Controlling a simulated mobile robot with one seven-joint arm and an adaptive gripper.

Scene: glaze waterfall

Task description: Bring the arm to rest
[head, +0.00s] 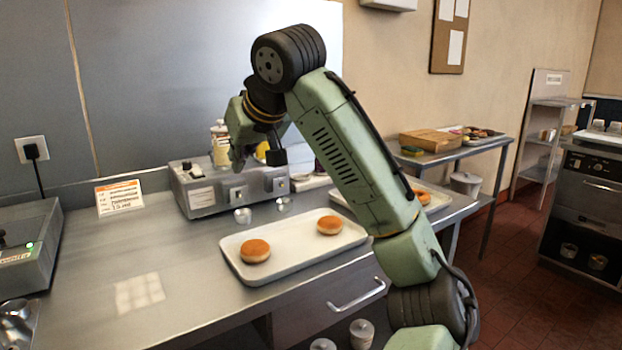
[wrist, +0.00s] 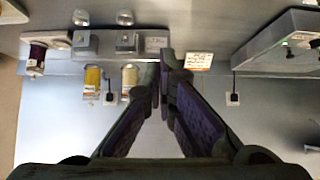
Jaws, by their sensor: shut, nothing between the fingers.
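My gripper (wrist: 163,62) shows in the wrist view with its two fingers closed together at the tips and nothing between them. In the head view my green arm is folded over the counter (head: 90,265), with its elbow high and its end above the steel dispenser box (head: 215,193). The fingers are hard to make out there. The wrist view is upside down and shows the wall and the back of the counter past the fingers.
A white tray (head: 290,261) holds two buns, below my arm. Bottles, among them a yellow one (wrist: 92,80), stand behind the dispenser. A sign (head: 119,198) and a grey machine (head: 25,250) are at left. A side table (head: 450,157) stands right.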

